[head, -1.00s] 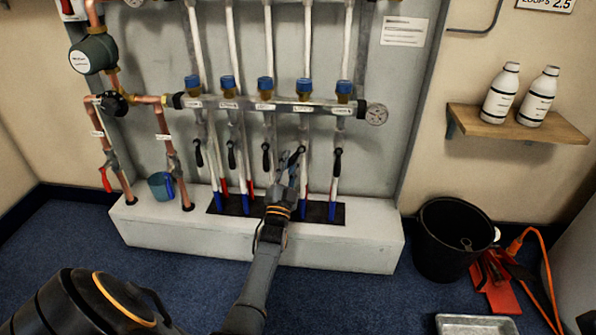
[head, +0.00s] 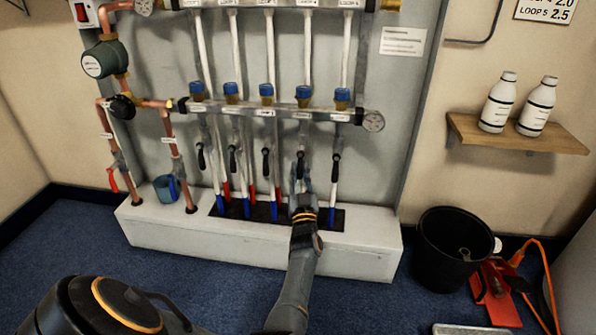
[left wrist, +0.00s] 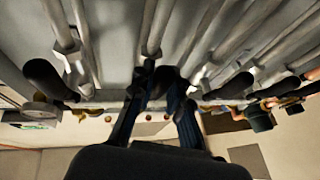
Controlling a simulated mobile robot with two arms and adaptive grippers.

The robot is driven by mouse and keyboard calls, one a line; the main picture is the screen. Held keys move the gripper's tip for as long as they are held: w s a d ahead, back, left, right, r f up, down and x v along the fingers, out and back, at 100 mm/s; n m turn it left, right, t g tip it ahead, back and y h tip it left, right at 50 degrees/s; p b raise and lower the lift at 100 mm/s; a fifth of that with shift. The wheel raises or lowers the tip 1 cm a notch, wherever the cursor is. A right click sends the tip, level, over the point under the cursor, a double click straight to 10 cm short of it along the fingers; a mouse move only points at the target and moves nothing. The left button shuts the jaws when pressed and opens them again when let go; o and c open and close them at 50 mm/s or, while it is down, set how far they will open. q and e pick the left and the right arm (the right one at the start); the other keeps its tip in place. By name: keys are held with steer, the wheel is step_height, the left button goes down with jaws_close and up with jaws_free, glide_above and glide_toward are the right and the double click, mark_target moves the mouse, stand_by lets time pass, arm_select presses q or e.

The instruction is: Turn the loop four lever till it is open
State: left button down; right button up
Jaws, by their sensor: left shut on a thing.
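The loop four lever (head: 301,164) is the black handle fourth from the left in the row below the lower manifold bar (head: 318,112). It points down, roughly in line with its pipe. My left gripper (head: 301,181) reaches up to it from below and is shut on it. In the left wrist view, the black handle (left wrist: 167,84) sits between the two fingers of my left gripper (left wrist: 165,90). The fingers partly hide the lever's lower end. My right gripper is not in view.
Black levers hang on either side, the third (head: 266,162) and fifth (head: 336,168) close to my gripper. A white plinth (head: 180,232) runs below. A black bucket (head: 452,255) stands on the floor at right.

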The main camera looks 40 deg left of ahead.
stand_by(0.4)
arm_select(q)
steer(key=c, duration=1.3)
jaws_free()
steer(key=shift+w+d, duration=0.1)
steer(key=shift+r, duration=0.2)
step_height(320, 180, up, 10)
steer(key=shift+f, duration=0.2)
